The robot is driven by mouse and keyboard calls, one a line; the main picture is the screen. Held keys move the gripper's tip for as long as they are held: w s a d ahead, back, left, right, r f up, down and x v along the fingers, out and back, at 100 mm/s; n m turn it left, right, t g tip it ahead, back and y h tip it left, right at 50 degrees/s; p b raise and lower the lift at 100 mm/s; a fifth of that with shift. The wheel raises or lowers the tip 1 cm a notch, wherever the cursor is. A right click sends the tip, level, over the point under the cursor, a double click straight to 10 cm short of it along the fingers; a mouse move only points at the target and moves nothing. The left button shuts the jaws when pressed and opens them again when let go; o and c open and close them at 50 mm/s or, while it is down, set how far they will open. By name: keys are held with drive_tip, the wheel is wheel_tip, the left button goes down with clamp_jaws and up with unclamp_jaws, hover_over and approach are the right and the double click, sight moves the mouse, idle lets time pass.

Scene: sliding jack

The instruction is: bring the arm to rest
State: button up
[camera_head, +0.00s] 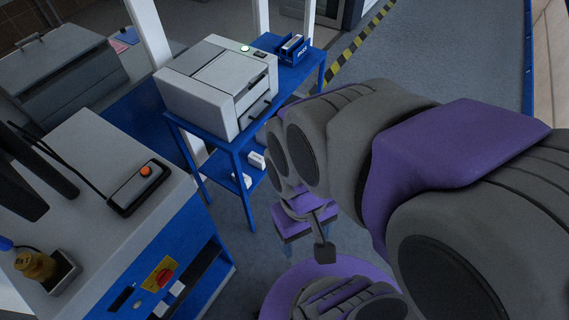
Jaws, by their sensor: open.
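My arm, purple and grey, fills the right half of the head view, folded above the floor. My gripper (306,248) hangs at the arm's end in the lower middle of the view, pointing down. Its jaws stand apart, with one dark fingertip clearly visible and the other partly hidden. I see nothing held between them. The gripper is to the right of the blue and white cabinet and in front of the blue table, apart from both as far as I can tell.
A blue table (237,146) carries a white machine (215,85) and a blue holder (291,50). A cabinet (95,150) at left bears a black box with an orange button (139,188) and a brass-coloured part (36,265). Grey floor (440,55) is clear at the back right.

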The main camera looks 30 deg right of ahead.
wheel_tip(320, 180, down, 20)
drive_tip(key=b, duration=1.9)
drive_tip(key=shift+r, duration=0.2)
